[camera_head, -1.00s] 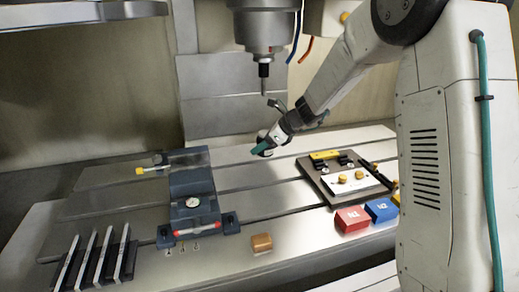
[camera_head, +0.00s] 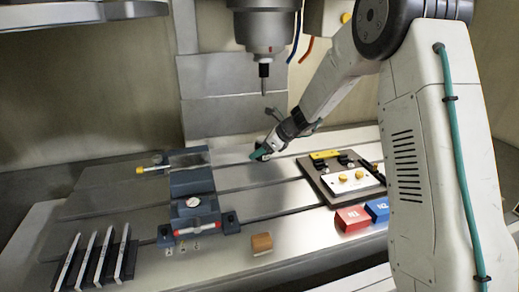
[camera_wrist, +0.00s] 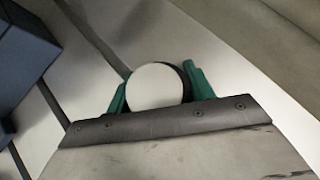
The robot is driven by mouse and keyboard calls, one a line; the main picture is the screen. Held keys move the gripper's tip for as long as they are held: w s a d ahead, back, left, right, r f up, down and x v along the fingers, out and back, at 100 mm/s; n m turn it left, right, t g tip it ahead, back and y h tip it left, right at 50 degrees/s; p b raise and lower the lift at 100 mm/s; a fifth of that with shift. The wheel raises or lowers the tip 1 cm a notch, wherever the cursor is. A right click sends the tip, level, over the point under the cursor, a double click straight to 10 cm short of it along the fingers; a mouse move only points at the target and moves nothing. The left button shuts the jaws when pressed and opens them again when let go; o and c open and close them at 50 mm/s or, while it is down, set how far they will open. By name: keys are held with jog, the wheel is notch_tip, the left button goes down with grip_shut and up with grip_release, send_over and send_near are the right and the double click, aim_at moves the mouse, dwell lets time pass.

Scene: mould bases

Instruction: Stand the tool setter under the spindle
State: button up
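My gripper (camera_head: 262,153) is low over the machine table, below and slightly left of the spindle (camera_head: 264,80). In the wrist view its green fingers (camera_wrist: 158,88) stand on either side of a round white disc with a black rim, which I take to be the tool setter (camera_wrist: 155,86). The fingers look closed against its sides. In the head view the gripper mostly hides the tool setter, and I cannot tell whether its base touches the table.
A dark vise (camera_head: 193,205) stands left of the gripper. A fixture plate (camera_head: 325,188) with yellow parts lies to the right. Red (camera_head: 352,218) and blue (camera_head: 377,209) blocks, a brown block (camera_head: 261,243) and a slotted rack (camera_head: 92,262) are along the front. The table between vise and plate is clear.

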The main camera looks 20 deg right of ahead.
jog(key=o, duration=0.4)
jog(key=shift+c, duration=0.2)
jog(key=shift+r, duration=0.2)
jog(key=v, duration=1.2)
jog(key=s+a+r+n+g+h, duration=0.1)
jog(key=s+a+r+n+g, duration=0.2)
jog(key=s+n, duration=0.45)
jog(key=s+a+r+n+h, duration=0.1)
jog(key=s+a+r+n, duration=0.35)
jog(key=s, duration=0.65)
jog(key=s+d+n+h, duration=0.2)
jog(key=s+n, duration=0.4)
jog(key=s, duration=0.5)
jog(key=s+d+f+n+g+h, duration=0.1)
jog(key=s+d+n+h, duration=0.1)
jog(key=s+n, duration=0.5)
jog(key=s+h, duration=0.1)
jog(key=s, duration=0.4)
jog(key=shift+s+d+f+h, duration=0.15)
jog(key=shift+s+d+h, duration=0.1)
jog(key=shift+h, duration=0.15)
